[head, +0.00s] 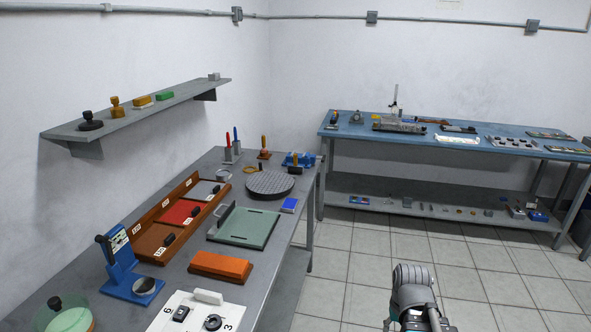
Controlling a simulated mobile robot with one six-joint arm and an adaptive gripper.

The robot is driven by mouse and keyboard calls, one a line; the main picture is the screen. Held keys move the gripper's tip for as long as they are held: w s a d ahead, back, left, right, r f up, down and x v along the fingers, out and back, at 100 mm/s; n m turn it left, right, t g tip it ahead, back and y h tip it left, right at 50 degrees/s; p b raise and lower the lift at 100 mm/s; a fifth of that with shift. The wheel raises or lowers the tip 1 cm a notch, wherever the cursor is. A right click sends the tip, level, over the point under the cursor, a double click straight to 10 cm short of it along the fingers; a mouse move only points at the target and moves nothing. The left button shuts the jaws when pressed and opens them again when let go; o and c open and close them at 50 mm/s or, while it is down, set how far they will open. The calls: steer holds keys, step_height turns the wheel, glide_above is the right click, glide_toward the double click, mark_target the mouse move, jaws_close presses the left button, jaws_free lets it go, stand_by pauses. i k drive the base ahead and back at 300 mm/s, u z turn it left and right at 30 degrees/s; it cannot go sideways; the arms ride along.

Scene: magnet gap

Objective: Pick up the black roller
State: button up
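I cannot tell for sure which item is the black roller. Small black items lie in the brown wooden tray (139,231) on the left bench: one in the far compartment (216,189), one by the red panel (195,211) and one in the near compartment (169,239). A dark upright piece (291,174) with an orange top stands near the blue device at the bench's far end. My gripper (412,322) is at the bottom edge, right of the bench over the floor, partly cut off. It is far from these items; its fingers are not clear.
The left bench (108,258) also holds a round dark plate (270,184), a green board (243,228), an orange block (221,266) and a blue stand (122,268). A shelf (150,109) hangs above. A blue bench (455,137) stands behind. The tiled floor (360,270) is clear.

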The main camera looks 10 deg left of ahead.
mark_target(291, 170)
steer(key=z, duration=0.05)
steer(key=i, duration=2.05)
steer(key=u, duration=0.15)
steer(key=k, duration=0.9)
steer(key=z, duration=0.15)
